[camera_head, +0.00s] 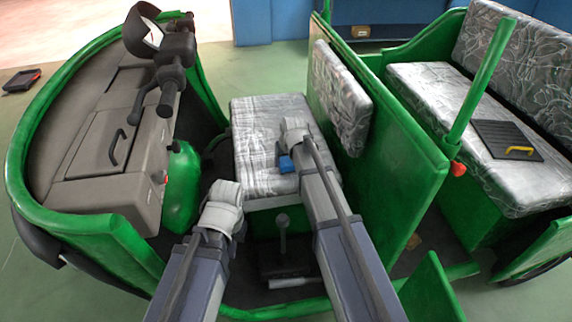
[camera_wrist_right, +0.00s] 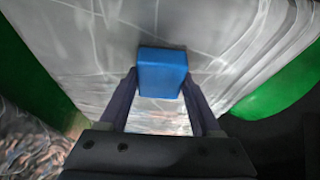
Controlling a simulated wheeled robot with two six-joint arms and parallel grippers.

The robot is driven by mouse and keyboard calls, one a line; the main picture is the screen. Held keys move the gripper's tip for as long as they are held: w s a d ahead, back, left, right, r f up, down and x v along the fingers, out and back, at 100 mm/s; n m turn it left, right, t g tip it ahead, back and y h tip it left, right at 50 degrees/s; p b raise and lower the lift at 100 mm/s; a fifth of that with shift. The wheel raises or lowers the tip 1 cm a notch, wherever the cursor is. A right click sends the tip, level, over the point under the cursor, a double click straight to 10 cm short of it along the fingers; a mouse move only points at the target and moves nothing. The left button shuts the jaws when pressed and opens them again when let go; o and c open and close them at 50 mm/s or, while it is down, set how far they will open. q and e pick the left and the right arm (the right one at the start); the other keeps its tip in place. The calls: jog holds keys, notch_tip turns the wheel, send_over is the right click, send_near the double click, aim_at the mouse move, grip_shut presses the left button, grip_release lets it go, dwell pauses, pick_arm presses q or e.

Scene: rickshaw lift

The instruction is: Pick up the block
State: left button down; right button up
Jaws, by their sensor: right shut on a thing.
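The blue block (camera_head: 286,164) is over the front seat, just left of my right wrist in the head view. In the right wrist view the block (camera_wrist_right: 162,72) sits between the two dark fingertips. My right gripper (camera_wrist_right: 162,88) is shut on it, with the plastic-wrapped seat behind. In the head view I cannot tell whether the block touches the seat. My left arm's end (camera_head: 222,203) is in front of the seat, left of the right arm. Its fingers are hidden, so I cannot tell whether they are open or shut.
The green rickshaw surrounds both arms. Its front seat (camera_head: 255,125) is wrapped in plastic, with a green partition (camera_head: 400,170) to the right. Handlebars (camera_head: 172,70) and a grey dashboard stand left. A black pad with a yellow handle (camera_head: 505,140) lies on the rear seat.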

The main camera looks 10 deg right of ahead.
aim_at(286, 160)
jog(key=shift+c, duration=0.5)
notch_tip(286, 160, up, 10)
jog(key=p, duration=1)
